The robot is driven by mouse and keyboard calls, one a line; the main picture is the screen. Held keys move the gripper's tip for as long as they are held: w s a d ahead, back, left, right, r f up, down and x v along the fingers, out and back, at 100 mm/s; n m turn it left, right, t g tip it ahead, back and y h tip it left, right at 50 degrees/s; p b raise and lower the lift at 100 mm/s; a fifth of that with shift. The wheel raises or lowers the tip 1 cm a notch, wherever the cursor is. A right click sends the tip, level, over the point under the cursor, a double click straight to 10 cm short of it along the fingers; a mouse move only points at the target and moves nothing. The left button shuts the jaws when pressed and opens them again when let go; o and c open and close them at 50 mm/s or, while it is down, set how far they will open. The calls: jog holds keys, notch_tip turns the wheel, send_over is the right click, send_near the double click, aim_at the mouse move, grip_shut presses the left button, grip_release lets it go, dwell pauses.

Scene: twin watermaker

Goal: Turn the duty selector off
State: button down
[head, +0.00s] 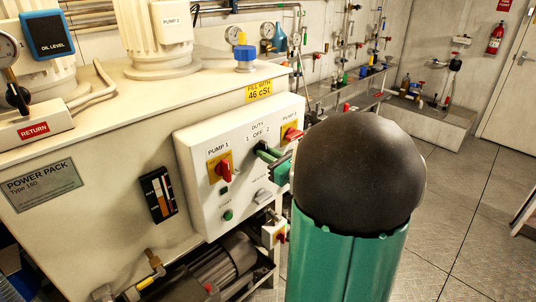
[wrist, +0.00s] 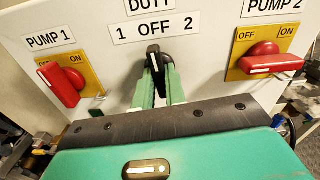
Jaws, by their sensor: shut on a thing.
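The duty selector (wrist: 155,57) is a black knob with a white mark, below the label "DUTY 1 OFF 2" in the wrist view. Its mark stands close to upright, roughly toward OFF, its top leaning slightly left. My gripper (wrist: 157,82) has its two green fingers on either side of the knob and is shut on it. In the head view my gripper (head: 268,155) reaches the white control panel (head: 200,145) from the right; my dark, rounded arm link hides part of the scene there.
A red PUMP 1 switch (wrist: 60,82) on a yellow plate is left of the selector. A red PUMP 2 switch (wrist: 268,62) is to the right. Open floor (head: 460,215) lies right.

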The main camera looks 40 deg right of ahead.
jog(key=shift+m, duration=0.6)
jog(key=c, duration=1.4)
grip_release()
jog(key=shift+c, duration=0.2)
jog(key=shift+s, duration=0.2)
jog(key=s, duration=1.3)
jog(key=shift+s+d, duration=0.2)
jog(key=shift+s, duration=0.05)
